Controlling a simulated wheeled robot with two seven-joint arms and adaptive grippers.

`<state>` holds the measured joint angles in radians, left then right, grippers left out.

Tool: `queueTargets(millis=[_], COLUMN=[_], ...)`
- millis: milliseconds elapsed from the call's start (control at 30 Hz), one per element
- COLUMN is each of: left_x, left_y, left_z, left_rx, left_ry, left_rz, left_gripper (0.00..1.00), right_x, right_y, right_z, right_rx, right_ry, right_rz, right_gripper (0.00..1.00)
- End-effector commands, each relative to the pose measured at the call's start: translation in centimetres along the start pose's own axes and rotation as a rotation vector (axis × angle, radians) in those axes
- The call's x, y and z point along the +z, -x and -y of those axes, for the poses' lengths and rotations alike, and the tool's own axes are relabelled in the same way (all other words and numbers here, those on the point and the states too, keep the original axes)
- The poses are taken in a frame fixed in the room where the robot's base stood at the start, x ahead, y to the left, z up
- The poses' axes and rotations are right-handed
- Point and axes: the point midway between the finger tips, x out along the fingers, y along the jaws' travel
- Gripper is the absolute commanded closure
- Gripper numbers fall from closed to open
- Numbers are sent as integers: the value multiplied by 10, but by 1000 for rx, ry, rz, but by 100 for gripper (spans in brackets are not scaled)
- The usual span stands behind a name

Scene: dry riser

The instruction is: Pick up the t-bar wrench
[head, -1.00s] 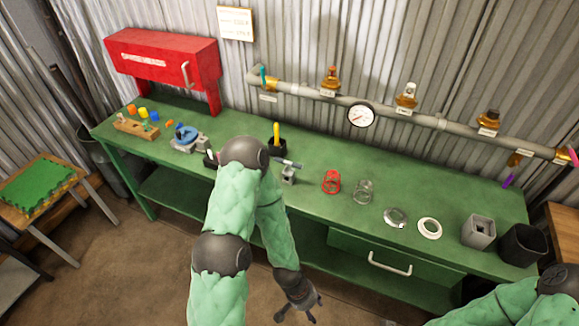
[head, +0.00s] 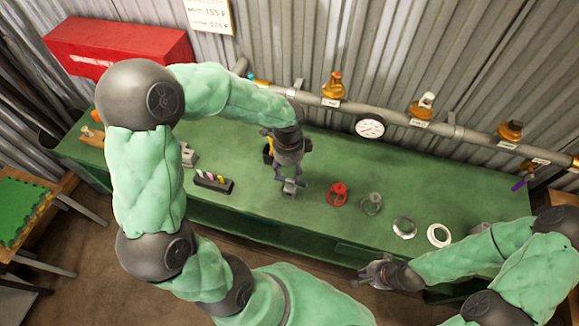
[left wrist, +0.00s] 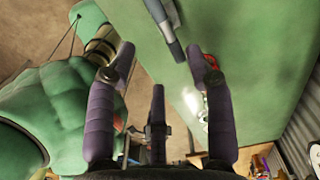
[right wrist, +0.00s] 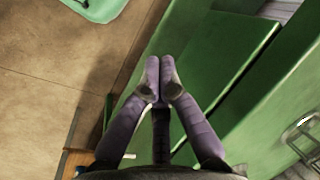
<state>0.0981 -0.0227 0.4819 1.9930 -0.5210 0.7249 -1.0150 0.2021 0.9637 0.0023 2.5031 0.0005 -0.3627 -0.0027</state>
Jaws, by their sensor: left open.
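The t-bar wrench (head: 302,182) appears as a small grey bar over a grey block (head: 289,191) on the green bench, partly hidden by my left gripper. In the left wrist view, a blue-grey bar, probably the wrench (left wrist: 168,32), lies beyond and between the fingertips. My left gripper (head: 291,177) points down just above it, open; its spread purple fingers also show in the left wrist view (left wrist: 157,66). I cannot tell whether they touch the wrench. My right gripper (head: 362,281) is low in front of the bench, its fingertips together and empty in the right wrist view (right wrist: 161,75).
A black holder with a yellow handle (head: 267,150) stands close behind my left gripper. A red cage (head: 338,192), a clear cage (head: 372,203) and pale rings (head: 438,234) stand to the right. A rack (head: 213,182) is left. A pipe (head: 390,116) runs along the wall.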

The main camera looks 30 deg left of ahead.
Motion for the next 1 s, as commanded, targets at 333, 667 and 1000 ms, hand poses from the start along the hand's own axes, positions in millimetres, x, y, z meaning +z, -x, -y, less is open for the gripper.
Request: queueTargets(millis=[333,667,1000], left_x=[4,3,-1], left_y=[-24,-55,-99], left_z=[0,1,3], left_rx=[0,-2,0], left_ry=[-22,-18,-20], left_rz=[14,12,12], left_gripper=[47,47,47], right_x=[0,0,-1], right_y=[-8,-15,-30], right_z=[-3,-6,-11], right_rx=[0,0,0], right_ry=[-1,-1,-1], right_rz=[1,1,1], right_gripper=[100,100,100])
